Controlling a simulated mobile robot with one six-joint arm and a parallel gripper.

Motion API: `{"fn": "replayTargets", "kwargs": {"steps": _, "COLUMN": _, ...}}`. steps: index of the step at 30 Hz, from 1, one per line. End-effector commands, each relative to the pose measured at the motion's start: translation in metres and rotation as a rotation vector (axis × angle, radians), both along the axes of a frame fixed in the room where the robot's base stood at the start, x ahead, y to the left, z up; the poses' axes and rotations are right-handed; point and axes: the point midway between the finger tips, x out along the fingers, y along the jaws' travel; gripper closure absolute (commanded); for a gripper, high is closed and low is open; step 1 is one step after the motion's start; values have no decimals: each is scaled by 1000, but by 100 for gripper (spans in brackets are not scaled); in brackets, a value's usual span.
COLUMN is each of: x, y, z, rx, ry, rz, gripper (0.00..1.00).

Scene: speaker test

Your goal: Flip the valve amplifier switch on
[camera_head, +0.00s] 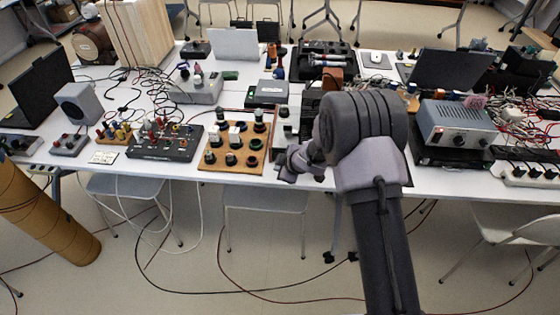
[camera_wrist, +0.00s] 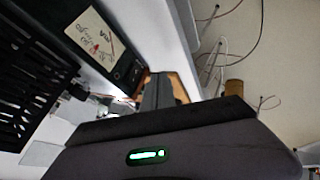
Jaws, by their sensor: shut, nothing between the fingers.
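The valve amplifier appears to be the black unit (camera_wrist: 128,72) with a slatted top and a cream VU meter (camera_wrist: 92,38), at the upper left in the wrist view. In the head view my arm hides much of a dark unit (camera_head: 309,103) at the table's front edge. The switch cannot be made out clearly in either view.
A wooden board (camera_head: 208,163) with several round dark parts lies left of my gripper. A black box with knobs (camera_head: 165,146) is farther left. A grey metal unit (camera_head: 456,123) stands to the right. Cables clutter the white table (camera_head: 310,185); chairs stand below the front edge.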

Motion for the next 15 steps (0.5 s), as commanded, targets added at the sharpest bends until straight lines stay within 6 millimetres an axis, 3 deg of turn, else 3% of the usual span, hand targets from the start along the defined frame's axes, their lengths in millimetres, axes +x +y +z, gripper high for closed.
{"fn": "replayTargets", "kwargs": {"steps": 1, "x": 4, "y": 4, "z": -11, "rx": 0, "ry": 1, "rz": 1, "gripper": 100}}
{"fn": "replayTargets", "kwargs": {"steps": 6, "x": 32, "y": 2, "z": 2, "rx": 0, "ry": -2, "rz": 2, "gripper": 100}}
{"fn": "replayTargets", "kwargs": {"steps": 15, "x": 43, "y": 1, "z": 1, "rx": 0, "ry": 0, "rz": 0, "gripper": 100}}
